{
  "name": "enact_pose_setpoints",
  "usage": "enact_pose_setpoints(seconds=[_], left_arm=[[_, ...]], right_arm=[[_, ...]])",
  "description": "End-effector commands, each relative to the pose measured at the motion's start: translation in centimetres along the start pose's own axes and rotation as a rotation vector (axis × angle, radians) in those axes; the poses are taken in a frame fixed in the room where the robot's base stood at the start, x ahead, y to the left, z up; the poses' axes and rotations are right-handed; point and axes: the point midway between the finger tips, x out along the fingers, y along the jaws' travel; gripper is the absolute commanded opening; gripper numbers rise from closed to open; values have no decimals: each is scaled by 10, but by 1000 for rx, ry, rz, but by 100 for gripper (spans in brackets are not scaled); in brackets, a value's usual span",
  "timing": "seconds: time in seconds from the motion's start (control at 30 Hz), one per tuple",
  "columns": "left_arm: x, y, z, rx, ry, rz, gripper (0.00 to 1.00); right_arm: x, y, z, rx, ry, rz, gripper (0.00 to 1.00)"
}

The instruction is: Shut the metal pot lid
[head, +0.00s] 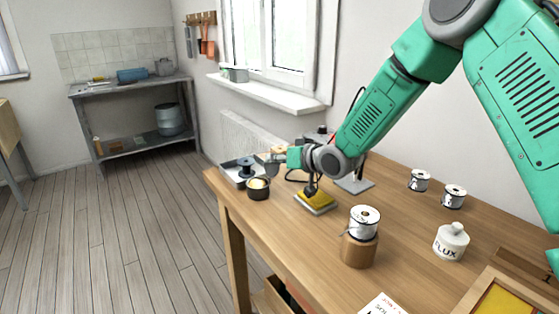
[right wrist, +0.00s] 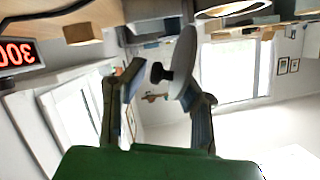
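A small dark metal pot (head: 258,190) with something yellowish inside stands near the table's far left corner. In the right wrist view, a grey disc-shaped lid (right wrist: 184,62) with a black knob (right wrist: 160,73) is seen nearly edge-on, standing up and close to one finger. My right gripper (head: 266,157) reaches in from the right, just above and behind the pot. In its wrist view the fingers (right wrist: 150,88) are spread apart, with the knob between them and a gap to the left finger. The lid's join to the pot is unclear. My left gripper is not in view.
A grey tray with a black spool (head: 246,167) lies behind the pot. A yellow sponge on a holder (head: 316,203) is to its right. A wire spool on a wooden block (head: 360,250), a flux bottle (head: 451,241) and two spools (head: 419,180) stand farther right.

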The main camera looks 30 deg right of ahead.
Motion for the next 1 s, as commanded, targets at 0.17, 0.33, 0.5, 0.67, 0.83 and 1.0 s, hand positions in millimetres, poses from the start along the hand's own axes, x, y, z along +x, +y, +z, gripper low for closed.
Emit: enact_pose_setpoints(seconds=[0.17, 0.33, 0.5, 0.67, 0.83, 1.0], left_arm=[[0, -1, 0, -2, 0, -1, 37], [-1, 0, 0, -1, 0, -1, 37], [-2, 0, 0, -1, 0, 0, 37], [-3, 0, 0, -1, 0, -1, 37], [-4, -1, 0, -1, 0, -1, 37], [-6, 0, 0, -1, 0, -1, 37]], right_arm=[[-1, 8, 0, 4, -1, 11, 0], [-1, 7, 1, -7, -2, 11, 0], [-1, 6, 1, -44, -3, 29, 0], [-2, 5, 1, -65, -3, 40, 0], [-2, 4, 1, -95, -5, 52, 0], [-2, -2, 1, -158, -7, 75, 0]])
